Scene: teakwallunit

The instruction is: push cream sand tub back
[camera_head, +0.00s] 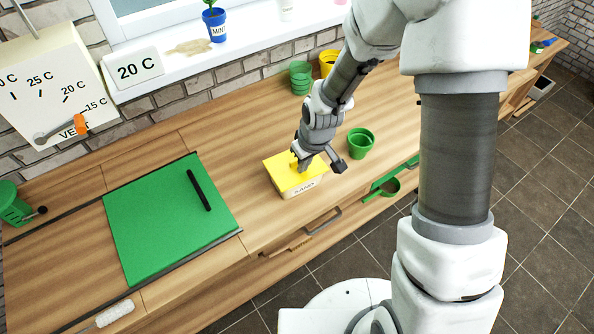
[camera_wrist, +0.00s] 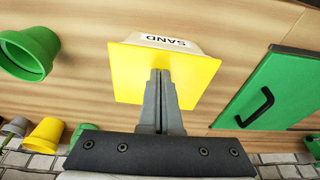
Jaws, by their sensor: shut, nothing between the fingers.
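The cream sand tub (camera_head: 301,189) stands upright on the wooden counter, with a yellow lid (camera_head: 282,169) and a SAND label on the side facing the counter's front edge. In the wrist view, the tub's cream wall (camera_wrist: 190,45) and yellow lid (camera_wrist: 125,75) show upside down. My gripper (camera_head: 301,164) is shut and empty, pointing down over the lid. In the wrist view its closed fingers (camera_wrist: 160,76) overlap the middle of the lid. I cannot tell whether they touch it. The fingers hide part of the lid.
A green pot (camera_head: 361,143) stands right of the tub. Stacked green pots (camera_head: 300,77) and a yellow pot (camera_head: 327,62) stand behind, near the brick wall. A green panel (camera_head: 150,225) with a black handle (camera_head: 199,190) lies left. Bare counter lies behind the tub.

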